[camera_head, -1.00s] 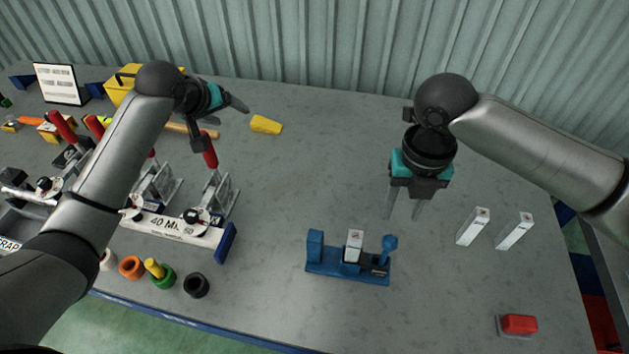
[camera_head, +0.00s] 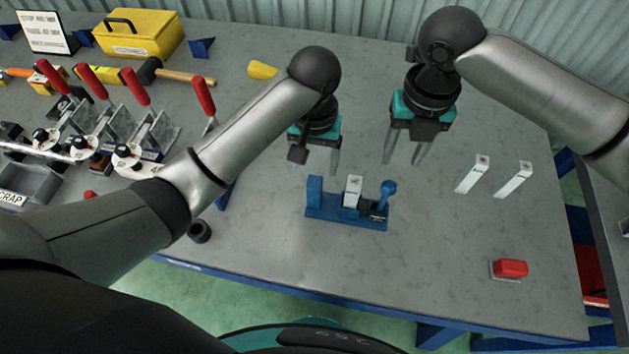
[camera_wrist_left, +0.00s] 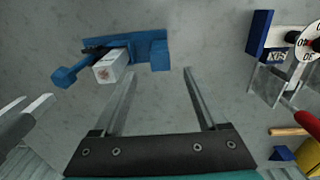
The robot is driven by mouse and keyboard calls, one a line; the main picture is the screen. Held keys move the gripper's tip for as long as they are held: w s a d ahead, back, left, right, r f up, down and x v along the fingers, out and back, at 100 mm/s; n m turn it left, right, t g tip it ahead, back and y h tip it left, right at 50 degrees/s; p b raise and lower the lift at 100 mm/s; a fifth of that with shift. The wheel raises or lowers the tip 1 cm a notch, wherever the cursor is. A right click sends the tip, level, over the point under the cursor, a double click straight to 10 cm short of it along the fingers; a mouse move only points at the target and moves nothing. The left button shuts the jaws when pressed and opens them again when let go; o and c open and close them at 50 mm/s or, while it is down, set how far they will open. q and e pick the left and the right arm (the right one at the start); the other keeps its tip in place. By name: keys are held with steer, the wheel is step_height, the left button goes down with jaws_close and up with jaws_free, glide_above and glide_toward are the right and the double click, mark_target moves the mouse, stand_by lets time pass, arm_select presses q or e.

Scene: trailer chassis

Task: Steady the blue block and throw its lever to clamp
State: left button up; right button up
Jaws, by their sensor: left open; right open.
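The blue block (camera_head: 333,212) sits on the grey table, with a fixed upright end post at its left. A white labelled piece (camera_head: 353,188) stands in its middle. Its blue ball-topped lever (camera_head: 387,195) stands up at the right end. My left gripper (camera_head: 317,166) is open and empty, pointing down above and behind the block's left end. The left wrist view shows the block (camera_wrist_left: 159,56), white piece (camera_wrist_left: 112,66) and lever (camera_wrist_left: 72,73) beyond the open fingers (camera_wrist_left: 159,72). My right gripper (camera_head: 403,160) is open and empty, above and behind the lever.
A red button (camera_head: 511,268) is near the front right. Red-handled clamps (camera_head: 137,87) crowd the left, with a yellow toolbox (camera_head: 140,38) behind. The table around the block is clear.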

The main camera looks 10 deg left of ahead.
mark_target(315, 193)
arm_select(q)
step_height(315, 193, down, 12)
steer(key=shift+f, duration=0.25)
steer(key=shift+c, duration=0.2)
jaws_close()
stand_by(0.6)
stand_by(0.8)
